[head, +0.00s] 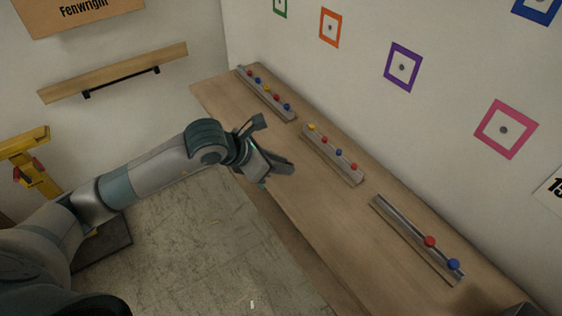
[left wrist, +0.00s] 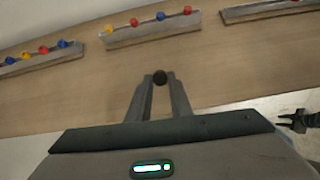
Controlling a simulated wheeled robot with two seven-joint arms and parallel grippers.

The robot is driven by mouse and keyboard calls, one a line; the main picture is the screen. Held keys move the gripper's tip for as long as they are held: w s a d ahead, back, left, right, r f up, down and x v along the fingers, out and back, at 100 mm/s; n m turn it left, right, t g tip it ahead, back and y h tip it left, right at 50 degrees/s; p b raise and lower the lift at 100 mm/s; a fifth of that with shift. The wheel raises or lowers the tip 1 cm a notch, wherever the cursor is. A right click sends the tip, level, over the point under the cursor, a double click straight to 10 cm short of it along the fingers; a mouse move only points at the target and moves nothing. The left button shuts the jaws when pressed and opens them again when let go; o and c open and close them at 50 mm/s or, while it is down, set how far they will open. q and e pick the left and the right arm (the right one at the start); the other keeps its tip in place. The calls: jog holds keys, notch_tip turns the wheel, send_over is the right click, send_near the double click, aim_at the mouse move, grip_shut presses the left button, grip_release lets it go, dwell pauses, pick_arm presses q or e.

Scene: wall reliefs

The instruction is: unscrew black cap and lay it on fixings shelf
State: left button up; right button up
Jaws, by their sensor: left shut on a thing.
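My left gripper (head: 288,169) reaches in over the front part of the long wooden shelf (head: 325,214). Its two fingers show in the left wrist view (left wrist: 160,90), shut on a small round black cap (left wrist: 160,78) at their tips. The cap is clear of the wall and held above the wood. In the head view the gripper hides the cap.
Three grey rails with coloured balls lie on the shelf: far (head: 265,95), middle (head: 331,155) and near (head: 415,240). Bare wood lies in front of them. Coloured square frames with dark centres, such as purple (head: 390,66), are on the wall. A bracketed wooden ledge (head: 115,73) is at left.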

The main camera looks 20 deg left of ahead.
pick_arm(q)
jog(key=shift+f+b, duration=0.6)
jog(key=shift+f, duration=0.9)
jog(key=shift+f+b, duration=0.95)
jog(key=shift+b, duration=0.05)
jog(key=o, duration=1)
jog(key=shift+c, duration=0.2)
